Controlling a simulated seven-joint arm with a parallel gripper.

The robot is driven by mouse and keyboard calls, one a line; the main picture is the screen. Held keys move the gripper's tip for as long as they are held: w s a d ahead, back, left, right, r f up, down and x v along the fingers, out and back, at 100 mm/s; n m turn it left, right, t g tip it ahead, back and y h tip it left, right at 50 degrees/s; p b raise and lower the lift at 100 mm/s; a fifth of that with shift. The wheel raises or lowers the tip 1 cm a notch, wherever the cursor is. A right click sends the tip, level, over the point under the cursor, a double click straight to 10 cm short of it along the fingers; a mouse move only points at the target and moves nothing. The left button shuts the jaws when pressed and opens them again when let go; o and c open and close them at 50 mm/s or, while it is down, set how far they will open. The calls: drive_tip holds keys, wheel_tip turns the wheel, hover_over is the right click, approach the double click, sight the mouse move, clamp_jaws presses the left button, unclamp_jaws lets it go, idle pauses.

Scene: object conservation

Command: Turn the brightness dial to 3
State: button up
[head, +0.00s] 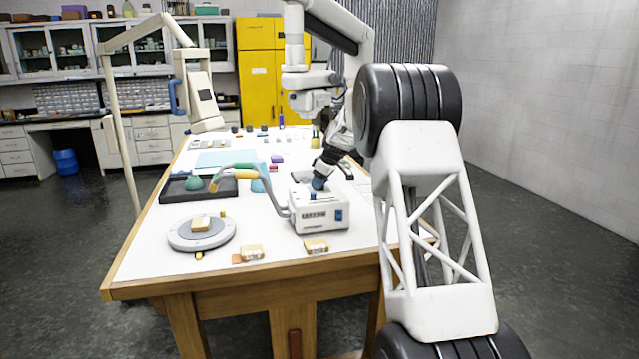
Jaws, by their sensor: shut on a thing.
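A white box-shaped device (318,222) stands on the table, with a dark label and a blue switch (339,215) on its front. My gripper (319,184) points down at the device's top. It is shut on a small blue knob, which seems to be the brightness dial (318,186). The fingers partly hide the knob. Its number marks and setting are too small to read.
More tan blocks (252,252) lie at the table's front edge. The table's left front corner is clear.

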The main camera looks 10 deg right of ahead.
drive_tip(key=shift+m, duration=0.3)
drive_tip(key=m+h, duration=0.1)
drive_tip(key=m, duration=0.1)
drive_tip(key=m+t, duration=0.1)
drive_tip(key=m, duration=0.2)
drive_tip(key=shift+s+a+h, duration=0.1)
drive_tip(key=shift+h, duration=0.3)
drive_tip(key=m+h, duration=0.1)
drive_tip(key=m, duration=0.2)
drive_tip(key=m+h, duration=0.1)
drive_tip(key=m, duration=0.2)
drive_tip(key=shift+a+t, duration=0.1)
drive_tip(key=shift+t, duration=0.3)
drive_tip(key=m+h, duration=0.1)
drive_tip(key=m, duration=0.2)
drive_tip(key=m+g+h, duration=0.1)
drive_tip(key=m, duration=0.2)
drive_tip(key=shift+a, duration=0.1)
drive_tip(key=m+g+h, duration=0.1)
drive_tip(key=m, duration=0.2)
drive_tip(key=m+h, duration=0.1)
drive_tip(key=m, duration=0.2)
drive_tip(key=shift+g, duration=0.4)
drive_tip(key=o, duration=0.9)
